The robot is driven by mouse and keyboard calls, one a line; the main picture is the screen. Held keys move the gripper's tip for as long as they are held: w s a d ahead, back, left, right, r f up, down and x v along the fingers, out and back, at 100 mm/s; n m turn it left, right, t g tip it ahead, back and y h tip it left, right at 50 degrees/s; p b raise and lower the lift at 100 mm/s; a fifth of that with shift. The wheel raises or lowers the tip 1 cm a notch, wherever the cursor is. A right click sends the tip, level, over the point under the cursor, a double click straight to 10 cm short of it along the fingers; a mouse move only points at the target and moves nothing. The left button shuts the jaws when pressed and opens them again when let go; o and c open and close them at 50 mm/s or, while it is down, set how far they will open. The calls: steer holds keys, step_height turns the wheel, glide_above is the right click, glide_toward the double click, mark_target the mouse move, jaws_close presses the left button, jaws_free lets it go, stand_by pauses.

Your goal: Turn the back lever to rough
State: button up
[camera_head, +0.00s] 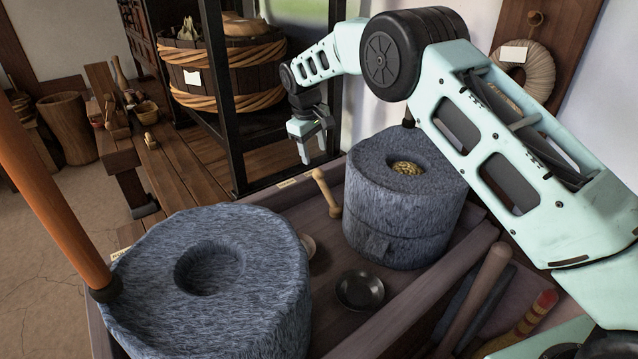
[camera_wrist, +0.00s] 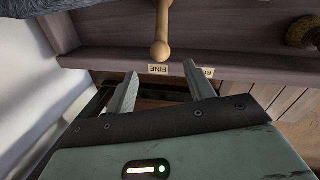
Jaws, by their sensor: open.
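The back lever (camera_head: 327,192) is a pale wooden rod with a knob, lying on the bench left of the back quern (camera_head: 385,225). In the wrist view the lever (camera_wrist: 161,30) has its knob beside a label reading FINE (camera_wrist: 158,69). A second label, partly hidden by a finger and showing "RO" (camera_wrist: 207,72), is to its right. My gripper (camera_head: 313,153) is open and empty, above and behind the lever's knob in the head view. In the wrist view my gripper (camera_wrist: 160,73) has its fingers apart below the knob, with nothing visible between them.
The front quern (camera_head: 200,310) carries an upright wooden handle (camera_head: 55,195). A dark bowl (camera_head: 360,290) sits between the querns. A black post (camera_head: 225,110) and a rope-bound tub (camera_head: 225,75) stand behind the bench. Wooden tools (camera_head: 480,290) lie at right.

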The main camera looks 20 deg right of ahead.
mark_target(315, 174)
steer(key=f, duration=0.3)
steer(key=d+f+b, duration=0.1)
steer(key=f, duration=0.3)
steer(key=w+f+b, duration=0.1)
steer(key=f, duration=0.3)
steer(key=shift+w+d+f, duration=0.1)
steer(key=shift+d+f, duration=0.05)
steer(key=shift+d, duration=0.25)
jaws_close()
steer(key=shift+a+r+p, duration=0.15)
steer(key=shift+r+p, duration=0.05)
steer(key=shift+p, duration=0.1)
steer(key=shift+s+a+r+n+p, duration=0.15)
steer(key=shift+s+a+n+p, duration=0.35)
steer(key=shift+n+p, duration=0.65)
steer(key=shift+s+a+n+t+p, duration=0.25)
steer(key=shift+a+n+t+p, duration=0.1)
steer(key=shift+n+p, duration=0.35)
steer(key=shift+a+f+n+y, duration=0.1)
steer(key=shift+f+n+y, duration=0.2)
steer(key=shift+f+n, duration=0.05)
jaws_free()
steer(key=shift+s, duration=0.1)
